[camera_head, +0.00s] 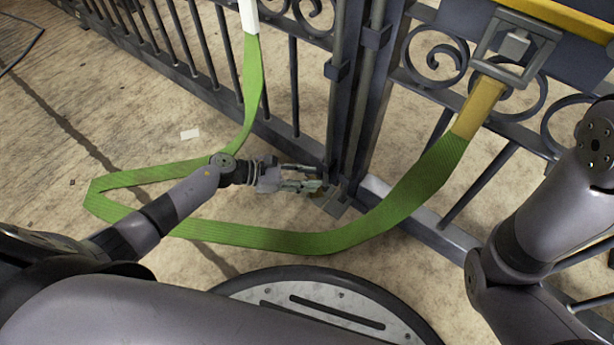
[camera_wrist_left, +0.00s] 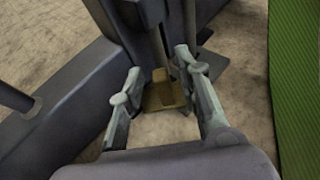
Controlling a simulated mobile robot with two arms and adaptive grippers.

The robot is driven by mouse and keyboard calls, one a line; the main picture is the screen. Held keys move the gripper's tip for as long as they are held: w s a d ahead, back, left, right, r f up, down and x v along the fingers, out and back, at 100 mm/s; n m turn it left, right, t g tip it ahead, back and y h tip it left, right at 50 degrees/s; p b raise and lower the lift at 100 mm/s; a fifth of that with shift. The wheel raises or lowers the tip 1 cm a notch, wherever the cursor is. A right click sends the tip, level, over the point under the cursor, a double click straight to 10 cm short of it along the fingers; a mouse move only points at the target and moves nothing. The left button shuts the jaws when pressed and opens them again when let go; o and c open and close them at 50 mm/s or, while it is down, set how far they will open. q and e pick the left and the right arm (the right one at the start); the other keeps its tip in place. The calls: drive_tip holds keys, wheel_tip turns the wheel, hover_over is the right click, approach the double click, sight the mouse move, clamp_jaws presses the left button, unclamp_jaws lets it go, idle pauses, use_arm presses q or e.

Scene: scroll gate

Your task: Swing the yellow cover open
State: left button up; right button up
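My left gripper (camera_head: 318,178) is low at the foot of the gate's middle posts. The left wrist view shows its two fingers (camera_wrist_left: 158,66) apart, with a small yellow-brown block (camera_wrist_left: 162,92) at the post foot beyond and between them; I cannot tell whether they touch it. A yellow strip (camera_head: 568,16) runs along the top of a dark panel (camera_head: 575,52) on the gate at the upper right, cut by the frame edge. I cannot tell which yellow part is the cover. My right arm shows at the right, but its gripper is out of view.
A green strap (camera_head: 410,195) hangs in a loop from the left side of the gate (camera_head: 340,75), around my left gripper, to a yellow end (camera_head: 478,107) at a square metal buckle (camera_head: 515,45). A round grey disc (camera_head: 330,300) is at the bottom. Bare floor lies at the left.

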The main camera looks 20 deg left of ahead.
use_arm(q)
clamp_jaws()
idle(0.3)
drive_tip(key=shift+s+r+n+t+y+p, duration=0.15)
drive_tip(key=shift+s+n+t+y+p, duration=0.25)
drive_tip(key=shift+n+t+p, duration=0.6)
drive_tip(key=shift+n+t+y+p, duration=0.5)
drive_tip(key=shift+y+p, duration=0.1)
drive_tip(key=shift+p, duration=0.25)
drive_tip(key=shift+s+n+t+y+p, duration=0.15)
drive_tip(key=shift+n+t+y+p, duration=0.6)
drive_tip(key=shift+n, duration=0.25)
drive_tip(key=shift+s+a+n+t+y, duration=0.15)
drive_tip(key=shift+n+t+y, duration=0.3)
drive_tip(key=shift+n+y, duration=0.35)
drive_tip(key=shift+f+p, duration=0.2)
drive_tip(key=shift+p, duration=0.1)
drive_tip(key=shift+o, duration=0.8)
unclamp_jaws()
